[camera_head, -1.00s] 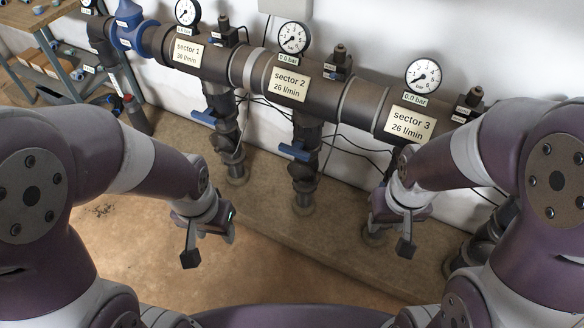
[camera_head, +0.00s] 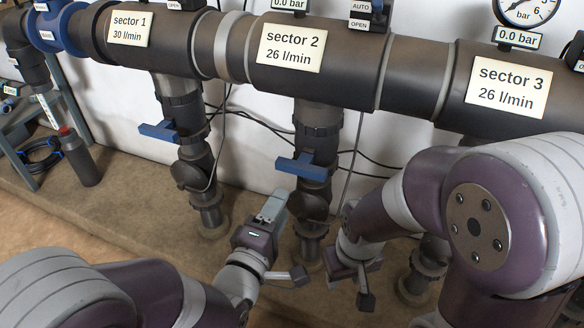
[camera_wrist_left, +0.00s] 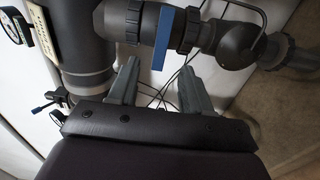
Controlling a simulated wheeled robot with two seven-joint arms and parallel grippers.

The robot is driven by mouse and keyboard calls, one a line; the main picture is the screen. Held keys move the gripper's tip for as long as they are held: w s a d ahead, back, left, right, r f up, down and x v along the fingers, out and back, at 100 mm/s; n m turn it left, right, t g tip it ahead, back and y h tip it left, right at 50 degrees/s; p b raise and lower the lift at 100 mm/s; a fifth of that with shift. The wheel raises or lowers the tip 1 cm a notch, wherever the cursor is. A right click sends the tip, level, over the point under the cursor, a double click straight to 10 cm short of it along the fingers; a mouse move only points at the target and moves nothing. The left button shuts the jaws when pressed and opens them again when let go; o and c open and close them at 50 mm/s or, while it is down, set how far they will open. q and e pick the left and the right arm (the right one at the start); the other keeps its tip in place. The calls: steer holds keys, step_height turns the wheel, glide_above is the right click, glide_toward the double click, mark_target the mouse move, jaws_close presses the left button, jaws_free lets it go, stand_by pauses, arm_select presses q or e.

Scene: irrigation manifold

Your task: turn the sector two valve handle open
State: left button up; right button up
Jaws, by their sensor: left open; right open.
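The sector two valve handle (camera_head: 302,167) is a blue bar on the dark vertical pipe below the "sector 2" label (camera_head: 292,47). It lies crosswise to its pipe. My left gripper (camera_head: 273,206) is just below and left of this handle, apart from it. In the left wrist view, the blue handle (camera_wrist_left: 162,38) stands ahead of the open, empty fingers of the left gripper (camera_wrist_left: 159,85), roughly in line with the gap between them. My right gripper (camera_head: 343,268) is low, right of the sector two pipe; its fingers are mostly hidden.
The sector one pipe has a similar blue handle (camera_head: 158,132) to the left. The thick horizontal manifold pipe (camera_head: 400,75) runs above the valves. Thin black cables (camera_head: 252,118) hang behind them near the white wall. A dark bottle (camera_head: 78,158) stands at the left.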

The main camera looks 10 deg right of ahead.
mark_target(299, 174)
arm_select(q)
steer(key=b+x, duration=0.1)
steer(key=x, duration=0.3)
steer(key=b+x, duration=0.2)
steer(key=x, duration=0.1)
steer(key=b+x, duration=0.1)
steer(key=x, duration=0.3)
steer(key=shift+w+d+f+b, duration=0.15)
steer(key=shift+w+f+b, duration=0.1)
steer(key=shift+w+b, duration=0.1)
steer(key=shift+w+d+r, duration=0.15)
steer(key=shift+w+d, duration=0.1)
steer(key=shift+w, duration=0.05)
jaws_close()
